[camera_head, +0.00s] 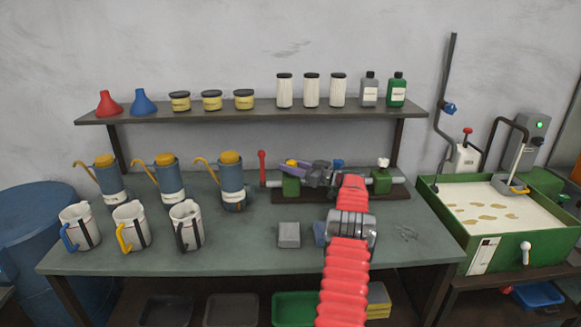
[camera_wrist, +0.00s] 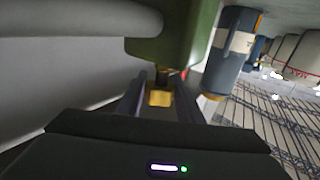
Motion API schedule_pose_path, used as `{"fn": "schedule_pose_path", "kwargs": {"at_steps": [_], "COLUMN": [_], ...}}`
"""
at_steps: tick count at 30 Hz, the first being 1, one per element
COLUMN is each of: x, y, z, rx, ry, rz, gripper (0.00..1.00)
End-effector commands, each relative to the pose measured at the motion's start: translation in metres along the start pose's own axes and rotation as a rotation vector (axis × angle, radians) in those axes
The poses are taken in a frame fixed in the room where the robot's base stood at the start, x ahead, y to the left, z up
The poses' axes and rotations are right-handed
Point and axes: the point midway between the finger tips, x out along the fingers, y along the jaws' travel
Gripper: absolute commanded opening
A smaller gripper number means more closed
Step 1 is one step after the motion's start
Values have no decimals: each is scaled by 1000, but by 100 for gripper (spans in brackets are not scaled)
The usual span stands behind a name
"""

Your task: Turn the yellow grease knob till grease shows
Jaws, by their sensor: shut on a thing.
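The yellow grease knob (camera_wrist: 160,97) shows in the wrist view as a small block below a green housing (camera_wrist: 180,38). My gripper (camera_wrist: 159,99) has a finger on each side of the knob and is shut on it. I see no grease at the knob.
Blue oil cans (camera_head: 231,180) and white jugs (camera_head: 131,227) stand at the left of the bench (camera_head: 250,257). A grey block (camera_head: 289,235) lies in front of the fixture. A shelf (camera_head: 250,113) with funnels, jars and bottles runs behind. A green tank (camera_head: 512,240) stands at right.

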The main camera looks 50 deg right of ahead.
Motion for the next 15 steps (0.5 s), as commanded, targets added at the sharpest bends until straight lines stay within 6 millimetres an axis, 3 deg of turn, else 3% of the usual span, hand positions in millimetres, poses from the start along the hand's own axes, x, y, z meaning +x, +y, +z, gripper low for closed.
{"fn": "schedule_pose_path", "kwargs": {"at_steps": [13, 14, 15], "x": [2, 2, 2], "y": [-2, -2, -2], "z": [-1, -1, -1], "rx": [0, 0, 0], "ry": [1, 1, 1], "rz": [-10, -10, -9], "gripper": [10, 35, 38]}}
